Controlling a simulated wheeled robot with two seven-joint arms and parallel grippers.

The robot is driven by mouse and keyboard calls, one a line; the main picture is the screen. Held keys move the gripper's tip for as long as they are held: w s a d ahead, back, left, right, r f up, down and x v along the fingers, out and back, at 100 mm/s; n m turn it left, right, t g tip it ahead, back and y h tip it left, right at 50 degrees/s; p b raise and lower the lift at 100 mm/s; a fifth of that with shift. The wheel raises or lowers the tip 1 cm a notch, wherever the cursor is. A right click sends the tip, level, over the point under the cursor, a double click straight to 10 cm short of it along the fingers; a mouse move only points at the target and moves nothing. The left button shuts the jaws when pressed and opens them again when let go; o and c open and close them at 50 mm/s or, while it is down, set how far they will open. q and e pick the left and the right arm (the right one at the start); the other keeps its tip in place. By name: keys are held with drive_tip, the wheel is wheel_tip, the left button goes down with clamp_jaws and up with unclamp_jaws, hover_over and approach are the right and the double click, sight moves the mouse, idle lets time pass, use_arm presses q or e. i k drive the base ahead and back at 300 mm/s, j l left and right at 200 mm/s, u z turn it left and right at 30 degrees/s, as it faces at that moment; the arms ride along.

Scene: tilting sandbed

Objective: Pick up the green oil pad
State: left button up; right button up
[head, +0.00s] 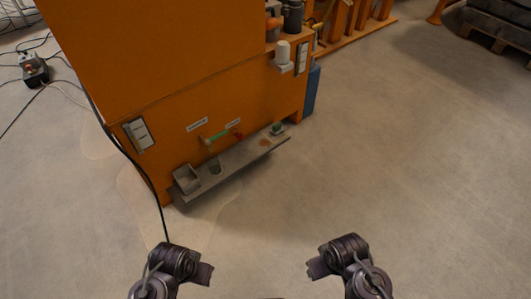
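A small green object (277,128), which looks like the green oil pad, sits near the right end of the grey shelf (240,158) on the front of the orange machine. It is too small to make out in detail. My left gripper (204,273) is low in the picture, left of centre, well short of the shelf. My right gripper (317,267) is low and right of centre, also far from the shelf. Both are over bare floor and touch nothing visible. Their fingers are too unclear to show whether they are open.
The orange machine (190,90) fills the upper left. Its shelf also carries a grey bin (186,179), a cup (214,166) and a reddish round patch (264,142). A green and red bar (218,138) juts above it. A black cable (127,155) hangs left.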

sight(277, 129)
drive_tip(key=i+l, duration=0.1)
drive_tip(key=i, duration=0.85)
drive_tip(key=l+u, duration=0.05)
